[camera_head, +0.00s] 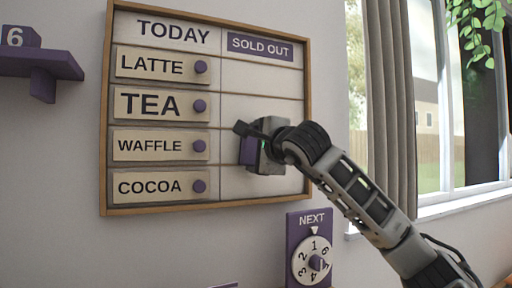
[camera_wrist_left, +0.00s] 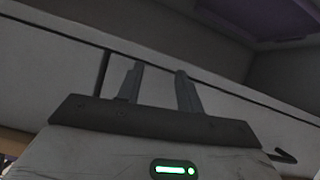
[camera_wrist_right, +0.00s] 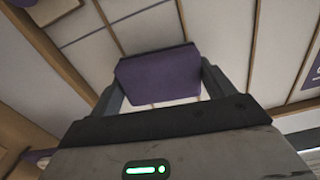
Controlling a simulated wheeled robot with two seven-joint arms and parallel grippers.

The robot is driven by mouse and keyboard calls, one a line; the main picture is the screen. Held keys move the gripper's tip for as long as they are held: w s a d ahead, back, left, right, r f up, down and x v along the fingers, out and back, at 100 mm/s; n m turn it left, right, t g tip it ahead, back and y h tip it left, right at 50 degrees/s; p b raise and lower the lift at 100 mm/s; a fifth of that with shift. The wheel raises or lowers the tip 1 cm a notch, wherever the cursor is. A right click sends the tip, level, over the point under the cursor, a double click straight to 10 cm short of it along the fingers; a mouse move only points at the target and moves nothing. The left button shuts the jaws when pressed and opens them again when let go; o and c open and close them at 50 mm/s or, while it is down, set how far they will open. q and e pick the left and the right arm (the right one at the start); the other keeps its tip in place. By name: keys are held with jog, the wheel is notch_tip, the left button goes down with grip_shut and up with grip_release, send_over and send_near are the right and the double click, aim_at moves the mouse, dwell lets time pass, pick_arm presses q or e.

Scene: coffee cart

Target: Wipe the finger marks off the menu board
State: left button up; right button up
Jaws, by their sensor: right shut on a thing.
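The menu board (camera_head: 262,84) hangs on the wall in a wooden frame, with TODAY at the top left and a SOLD OUT plate (camera_head: 260,46) at the top right. Name plates for LATTE, TEA, WAFFLE and COCOA fill its left column. My right gripper (camera_head: 252,145) is at the board's right column, beside the WAFFLE row, shut on a purple block-like wiper (camera_wrist_right: 158,76). The wiper is at or close to the board face; contact is hard to tell. I make out no finger marks. My left gripper (camera_wrist_left: 158,90) shows only in its wrist view, fingers apart with nothing between them.
A purple NEXT dial (camera_head: 311,250) is on the wall below the board's right corner. A purple shelf (camera_head: 45,66) with a 6 block stands out at the left. A curtain (camera_head: 390,100) and window are at the right.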

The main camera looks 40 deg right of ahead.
jog(key=shift+p+x, duration=0.4)
jog(key=shift+x, duration=0.4)
jog(key=shift+w+d, duration=0.1)
jog(key=shift+w, duration=0.15)
jog(key=shift+d, duration=0.1)
jog(key=shift+w+p, duration=0.1)
jog(key=shift+p, duration=0.35)
dwell(1.1)
